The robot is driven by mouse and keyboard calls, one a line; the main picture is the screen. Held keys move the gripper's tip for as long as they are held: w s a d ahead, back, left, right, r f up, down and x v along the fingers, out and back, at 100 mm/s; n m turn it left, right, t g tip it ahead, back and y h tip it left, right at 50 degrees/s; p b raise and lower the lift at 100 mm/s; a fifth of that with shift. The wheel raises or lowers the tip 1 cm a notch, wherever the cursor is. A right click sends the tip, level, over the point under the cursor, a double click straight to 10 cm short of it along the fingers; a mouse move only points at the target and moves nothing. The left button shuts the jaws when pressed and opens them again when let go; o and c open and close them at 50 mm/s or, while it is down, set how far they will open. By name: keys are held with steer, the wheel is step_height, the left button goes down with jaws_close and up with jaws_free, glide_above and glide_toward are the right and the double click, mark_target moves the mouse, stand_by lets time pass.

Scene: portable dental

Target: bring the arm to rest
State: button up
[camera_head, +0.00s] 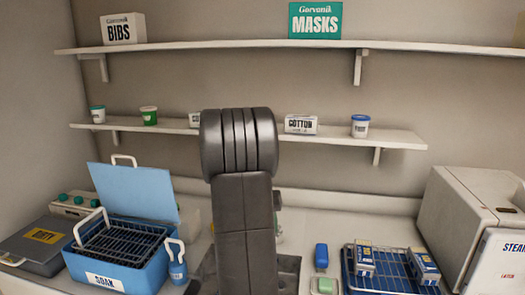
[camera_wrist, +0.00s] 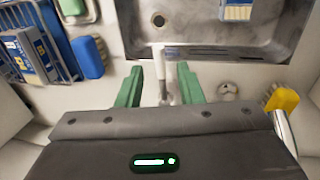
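My gripper (camera_wrist: 160,70) shows in the wrist view as two green fingers spread well apart. It is open, with no object clamped between the fingers. A thin white and metal tap-like part (camera_wrist: 160,65) shows in the gap between them, with space on both sides; I cannot tell its distance. In the head view my dark arm stands upright in the middle, and my gripper is hidden behind it or out of sight.
A metal sink (camera_wrist: 205,30) lies beyond the fingers. A blue open box marked SOAK (camera_head: 110,274) stands left of my arm. A blue rack with boxes (camera_head: 375,283) and a steam unit (camera_head: 455,220) stand right. Shelves (camera_head: 250,44) with containers run behind.

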step_height(320, 180, up, 7)
steer(key=a, duration=0.1)
steer(key=f, duration=0.4)
steer(key=d+f, duration=0.1)
steer(key=f, duration=0.4)
steer(key=d+f, duration=0.1)
steer(key=f, duration=0.4)
steer(key=shift+s+d+p, duration=0.2)
steer(key=shift+p, duration=0.15)
steer(key=shift+d+n, duration=0.8)
steer(key=shift+s, duration=0.2)
